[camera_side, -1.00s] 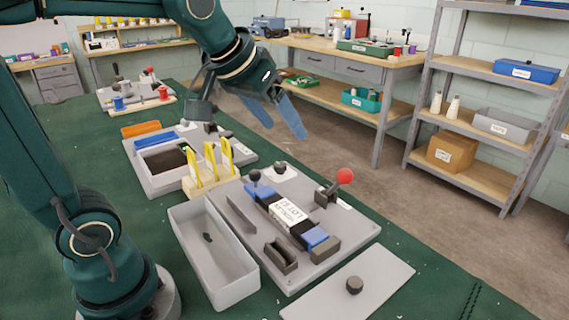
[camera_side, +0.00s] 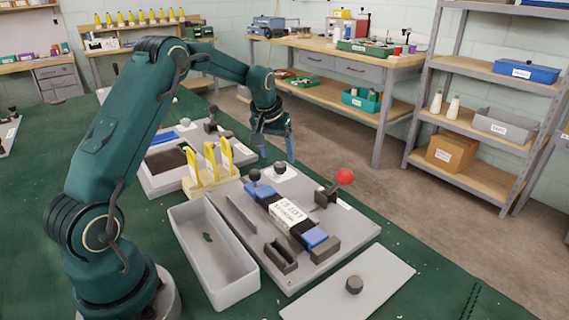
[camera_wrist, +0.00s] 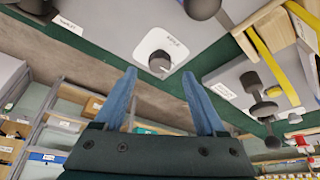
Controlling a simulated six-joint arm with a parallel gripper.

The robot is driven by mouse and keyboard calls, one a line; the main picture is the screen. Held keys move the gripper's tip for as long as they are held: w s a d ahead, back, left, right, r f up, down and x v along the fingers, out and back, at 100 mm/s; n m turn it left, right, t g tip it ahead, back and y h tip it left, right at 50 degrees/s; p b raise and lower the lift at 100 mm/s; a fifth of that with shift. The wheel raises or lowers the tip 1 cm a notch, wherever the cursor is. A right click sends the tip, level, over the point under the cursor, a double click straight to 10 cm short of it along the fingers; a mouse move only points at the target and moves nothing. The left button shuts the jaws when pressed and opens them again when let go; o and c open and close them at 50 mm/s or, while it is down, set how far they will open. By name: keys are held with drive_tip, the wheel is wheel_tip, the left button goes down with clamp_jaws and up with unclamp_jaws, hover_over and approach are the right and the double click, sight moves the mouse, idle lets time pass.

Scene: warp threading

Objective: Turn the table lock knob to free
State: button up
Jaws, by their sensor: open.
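The likely table lock knob is a small dark knob (camera_side: 280,168) on a white rounded plate at the far edge of the grey board. In the wrist view the dark knob (camera_wrist: 160,64) sits on its white plate (camera_wrist: 172,42), beyond and between my fingertips; the plate's small lettering is hard to read. My gripper (camera_side: 276,155) points downward at the board's far end, close to the knob in the side view. Its two blue fingers (camera_wrist: 158,76) are spread apart with nothing between them. I cannot tell the exact height over the knob.
A wooden block with yellow upright pieces (camera_side: 223,153) stands left of the knob. The grey board (camera_side: 335,240) carries a red-ball lever (camera_side: 344,177) and a blue-ended labelled block (camera_side: 288,214). An open grey tray (camera_side: 215,290) lies in front. The floor is beyond the table edge.

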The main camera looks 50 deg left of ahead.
sight(280, 165)
drive_tip(key=shift+x, duration=1.7)
drive_tip(key=shift+r, duration=0.1)
clamp_jaws()
drive_tip(key=n, duration=0.2)
drive_tip(key=n+g+y, duration=0.1)
drive_tip(key=n, duration=0.1)
drive_tip(key=shift+w+d+n+y, duration=0.15)
drive_tip(key=shift+n+y, duration=0.15)
drive_tip(key=shift+n, duration=0.1)
drive_tip(key=n+g, duration=0.1)
drive_tip(key=n, duration=0.2)
drive_tip(key=shift+w+n+g, duration=0.1)
drive_tip(key=shift+n+g, duration=0.2)
drive_tip(key=shift+n, duration=0.1)
drive_tip(key=shift+d+n+g, duration=0.1)
drive_tip(key=shift+n+g, duration=0.3)
drive_tip(key=shift+n, duration=0.6)
